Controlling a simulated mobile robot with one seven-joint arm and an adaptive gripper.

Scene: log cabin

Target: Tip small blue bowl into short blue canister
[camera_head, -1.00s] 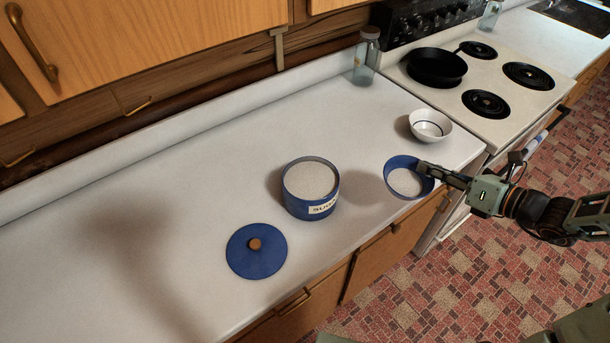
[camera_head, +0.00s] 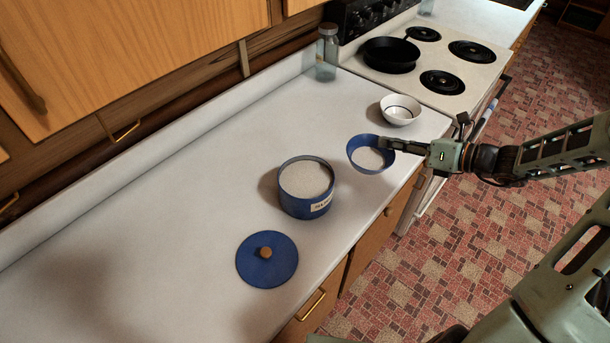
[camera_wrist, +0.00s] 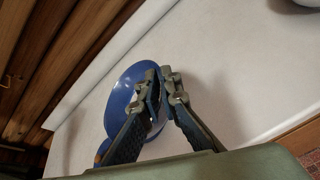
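The small blue bowl (camera_head: 356,155) holds white grains and hangs a little tilted beside the canister, to its upper right in the head view. My gripper (camera_head: 384,145) is shut on its right rim. The short blue canister (camera_head: 298,206) stands upright and open on the counter, with a "sugar" label and white grains inside near the top. The bowl and canister are apart.
A blue lid with a wooden knob (camera_head: 267,259) lies on the white counter (camera_head: 150,200) left of the canister. A white bowl (camera_head: 400,117) stands behind the blue bowl. A glass jar (camera_head: 327,55) and a stove with a black pan (camera_head: 388,56) are at the back.

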